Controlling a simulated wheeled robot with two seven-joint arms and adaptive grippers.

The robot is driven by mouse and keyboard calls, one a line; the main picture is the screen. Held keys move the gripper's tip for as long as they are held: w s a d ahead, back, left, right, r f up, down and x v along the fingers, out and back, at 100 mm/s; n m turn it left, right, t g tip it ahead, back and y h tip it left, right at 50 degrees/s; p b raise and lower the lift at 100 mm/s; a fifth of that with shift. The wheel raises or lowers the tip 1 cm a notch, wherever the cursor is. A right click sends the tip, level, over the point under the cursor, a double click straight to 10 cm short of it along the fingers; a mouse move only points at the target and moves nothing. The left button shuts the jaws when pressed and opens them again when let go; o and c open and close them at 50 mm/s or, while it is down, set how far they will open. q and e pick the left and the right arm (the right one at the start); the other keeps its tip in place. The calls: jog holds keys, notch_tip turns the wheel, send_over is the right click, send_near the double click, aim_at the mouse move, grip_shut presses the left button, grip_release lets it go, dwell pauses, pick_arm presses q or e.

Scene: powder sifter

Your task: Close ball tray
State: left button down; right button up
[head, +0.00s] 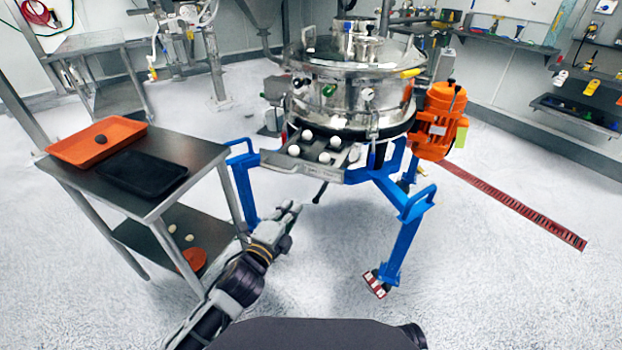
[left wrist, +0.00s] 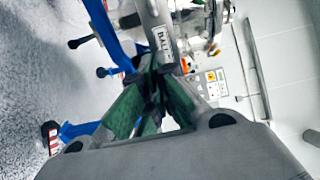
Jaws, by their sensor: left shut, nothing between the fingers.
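The ball tray (head: 285,160) is a grey metal drawer, pulled out from under the front of the steel sifter (head: 350,85). Several white balls (head: 323,157) lie in it. My left gripper (head: 295,208) is below and in front of the tray in the head view, its fingers shut and empty. In the left wrist view my left fingers (left wrist: 155,68) point towards the tray's metal front (left wrist: 158,15), which bears a partly readable label. I cannot tell whether the fingertips touch it. My right gripper is not in view.
Blue sifter legs (head: 400,245) stand on both sides of the tray. An orange motor (head: 440,120) is at the right. At the left a metal table (head: 150,205) holds an orange tray (head: 75,150) and a black tray (head: 140,185). The floor in front is clear.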

pick_arm(q)
send_near(315, 172)
jog(key=shift+b+x, duration=0.95)
jog(key=shift+x, duration=2.4)
jog(key=shift+w+d+f, duration=0.1)
jog(key=shift+w+f, duration=0.05)
jog(key=shift+w, duration=0.05)
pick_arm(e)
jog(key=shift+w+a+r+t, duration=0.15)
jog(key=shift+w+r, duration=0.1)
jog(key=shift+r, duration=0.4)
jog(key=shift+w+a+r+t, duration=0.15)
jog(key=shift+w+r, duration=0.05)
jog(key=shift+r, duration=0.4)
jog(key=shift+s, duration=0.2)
pick_arm(q)
jog(key=shift+w, duration=0.1)
